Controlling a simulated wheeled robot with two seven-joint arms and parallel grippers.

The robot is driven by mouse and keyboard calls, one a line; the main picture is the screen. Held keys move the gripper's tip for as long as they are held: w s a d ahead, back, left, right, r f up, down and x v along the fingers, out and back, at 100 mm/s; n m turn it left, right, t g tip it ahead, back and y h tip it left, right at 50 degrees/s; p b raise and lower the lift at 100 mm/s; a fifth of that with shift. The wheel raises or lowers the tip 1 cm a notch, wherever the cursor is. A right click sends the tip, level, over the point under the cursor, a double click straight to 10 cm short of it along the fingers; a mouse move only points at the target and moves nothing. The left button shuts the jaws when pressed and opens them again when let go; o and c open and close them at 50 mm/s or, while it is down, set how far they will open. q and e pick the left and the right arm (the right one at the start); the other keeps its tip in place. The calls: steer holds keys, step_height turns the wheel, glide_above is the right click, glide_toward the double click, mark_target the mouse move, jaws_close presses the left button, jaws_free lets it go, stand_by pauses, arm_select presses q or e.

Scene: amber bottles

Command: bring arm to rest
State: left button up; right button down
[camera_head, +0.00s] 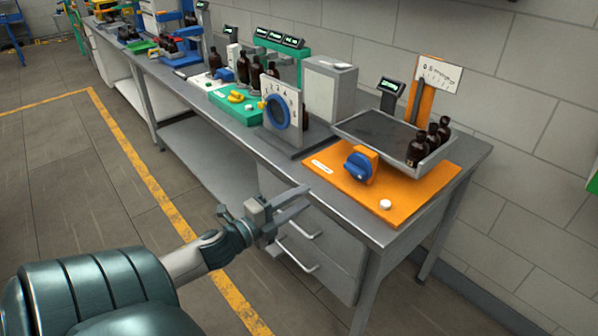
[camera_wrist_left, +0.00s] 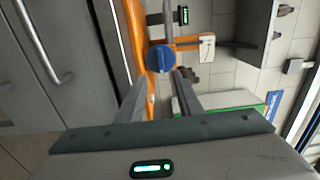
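My left gripper (camera_head: 287,208) reaches in from the left in the head view. It hangs in front of the workbench, by the drawers. Its two fingers are apart with nothing between them. In the left wrist view the gripper (camera_wrist_left: 157,92) also shows spread fingers. Beyond them are the orange board and its blue knob (camera_wrist_left: 160,58). My right gripper is in neither view.
The grey workbench (camera_head: 330,205) carries an orange board (camera_head: 425,192) with a blue knob (camera_head: 360,167), a tray (camera_head: 371,131) and several amber bottles (camera_head: 417,149). A green board (camera_head: 237,107) and a dial panel (camera_head: 281,110) stand farther left. Drawer handles (camera_head: 300,258) protrude near my gripper. Floor at left is clear.

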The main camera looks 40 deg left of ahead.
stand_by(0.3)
arm_select(q)
steer(key=s+a+f+n+g+y, duration=0.2)
steer(key=s+f+n+g, duration=0.15)
steer(key=f, duration=1.15)
steer(key=s+a+f+n+g+y, duration=0.15)
steer(key=f+n, duration=0.25)
steer(key=f, duration=1.1)
steer(key=s+d+f+n+g, duration=0.2)
steer(key=s+f, duration=0.3)
steer(key=f, duration=0.4)
steer(key=s+d+f+n+g, duration=0.25)
steer(key=s+f, duration=0.25)
steer(key=f, duration=0.3)
steer(key=s+d+f+n+g+h, duration=0.1)
steer(key=s+d+f+n+g, duration=0.1)
steer(key=s+d+f, duration=0.7)
steer(key=s+d+f+n+g+h, duration=0.1)
steer(key=s+d+f+g, duration=0.3)
steer(key=s+d+f, duration=0.6)
steer(key=s+d+n, duration=0.1)
steer(key=s, duration=0.4)
steer(key=shift+d+f+h, duration=0.3)
steer(key=shift+d+h, duration=0.05)
steer(key=shift+d, duration=0.05)
